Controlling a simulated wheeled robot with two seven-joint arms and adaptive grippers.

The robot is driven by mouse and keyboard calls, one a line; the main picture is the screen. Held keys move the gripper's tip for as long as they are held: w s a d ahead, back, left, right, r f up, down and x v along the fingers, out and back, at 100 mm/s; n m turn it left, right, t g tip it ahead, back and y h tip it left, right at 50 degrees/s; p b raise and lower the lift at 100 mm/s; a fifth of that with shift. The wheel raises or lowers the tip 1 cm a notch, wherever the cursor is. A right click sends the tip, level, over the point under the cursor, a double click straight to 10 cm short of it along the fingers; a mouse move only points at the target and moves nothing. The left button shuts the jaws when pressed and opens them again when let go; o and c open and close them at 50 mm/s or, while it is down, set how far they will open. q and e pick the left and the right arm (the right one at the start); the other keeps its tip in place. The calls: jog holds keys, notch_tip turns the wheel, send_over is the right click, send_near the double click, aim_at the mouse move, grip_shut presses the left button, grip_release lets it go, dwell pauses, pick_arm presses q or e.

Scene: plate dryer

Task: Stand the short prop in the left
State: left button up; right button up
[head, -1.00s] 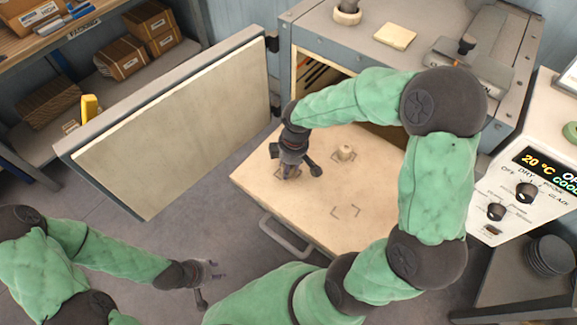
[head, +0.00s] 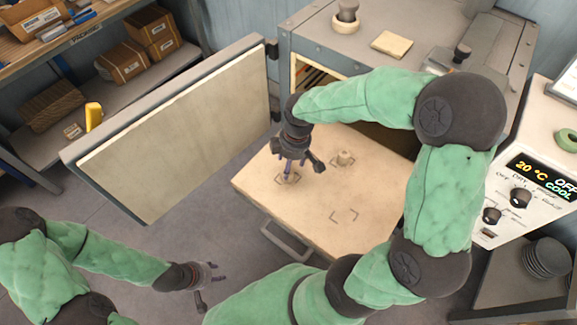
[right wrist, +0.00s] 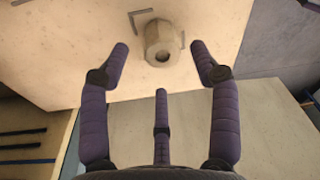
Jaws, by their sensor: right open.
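A short pale prop (head: 287,179) stands upright in the left corner-marked spot on the pull-out board (head: 300,212). In the right wrist view it appears as a hexagonal prop with a round hole in its top (right wrist: 162,36), beside a dark corner mark. My right gripper (head: 300,170) is open just above this prop, fingers pointing down and apart from it. The front marked spot (head: 344,216) is bare. My left gripper (head: 212,278) is open and empty, low at the left of the board.
The dryer door (head: 180,140) stands open at the left. The dryer (head: 380,55) carries a small prop in a ring (head: 346,18) and a pale square tile (head: 391,43). A control box (head: 530,185) and dark stacked plates (head: 545,257) are at the right.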

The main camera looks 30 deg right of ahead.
aim_at(292, 170)
notch_tip(292, 170, up, 7)
jog(key=p, duration=0.2)
jog(key=shift+s+d, duration=0.25)
jog(key=shift+d, duration=0.05)
jog(key=shift+f, duration=0.1)
